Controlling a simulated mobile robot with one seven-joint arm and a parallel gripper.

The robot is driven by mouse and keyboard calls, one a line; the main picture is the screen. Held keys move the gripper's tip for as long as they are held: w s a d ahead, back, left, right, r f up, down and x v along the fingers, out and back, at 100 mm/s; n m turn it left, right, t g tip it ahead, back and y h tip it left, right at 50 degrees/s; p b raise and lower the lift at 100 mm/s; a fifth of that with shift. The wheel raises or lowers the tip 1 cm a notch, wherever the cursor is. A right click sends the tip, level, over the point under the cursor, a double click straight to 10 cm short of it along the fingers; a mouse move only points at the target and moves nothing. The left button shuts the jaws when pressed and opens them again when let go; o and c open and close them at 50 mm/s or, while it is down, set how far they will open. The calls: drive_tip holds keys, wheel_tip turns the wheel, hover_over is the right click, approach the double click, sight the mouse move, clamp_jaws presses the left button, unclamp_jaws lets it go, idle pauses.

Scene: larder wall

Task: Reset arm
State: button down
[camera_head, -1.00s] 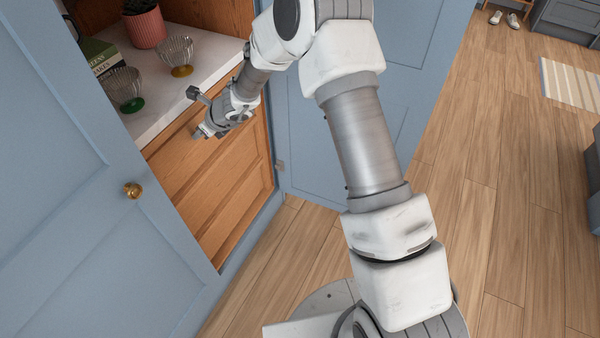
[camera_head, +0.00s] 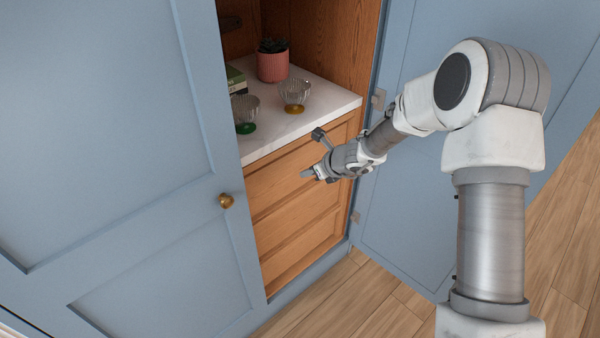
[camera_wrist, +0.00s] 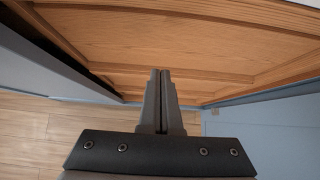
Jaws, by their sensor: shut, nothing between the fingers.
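My gripper (camera_head: 307,174) is shut and empty. In the head view it is in front of the wooden drawers (camera_head: 300,215), below the edge of the white counter (camera_head: 325,103). My arm reaches to it from the right. In the wrist view the two fingers of my gripper (camera_wrist: 160,73) are together, with the wooden drawer front (camera_wrist: 190,40) beyond them. I cannot tell whether the fingertips touch the wood.
On the counter are a green-footed glass bowl (camera_head: 244,108), an amber-footed glass bowl (camera_head: 295,92), a pink plant pot (camera_head: 272,66) and books (camera_head: 236,80).

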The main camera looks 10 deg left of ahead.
drive_tip(key=s+d+r+n+p, duration=0.25)
drive_tip(key=s+r+n, duration=0.25)
drive_tip(key=r, duration=0.4)
drive_tip(key=s+d+r+n+h+p, duration=0.1)
drive_tip(key=s+d+r+n+p, duration=0.1)
drive_tip(key=s+d+r+n, duration=0.5)
drive_tip(key=s+r+n+p, duration=0.2)
drive_tip(key=s+r+n, duration=0.15)
drive_tip(key=r, duration=0.75)
drive_tip(key=s+d+r+n+h+p, duration=0.2)
drive_tip(key=s+d+r+n+h, duration=0.1)
drive_tip(key=s+d, duration=0.4)
drive_tip(key=s+d+r+n+h+p, duration=0.3)
drive_tip(key=s+d+r+n, duration=0.3)
drive_tip(key=s, duration=0.5)
drive_tip(key=shift+s+d+n, duration=0.15)
drive_tip(key=shift+d+n, duration=0.4)
drive_tip(key=shift+d, duration=0.45)
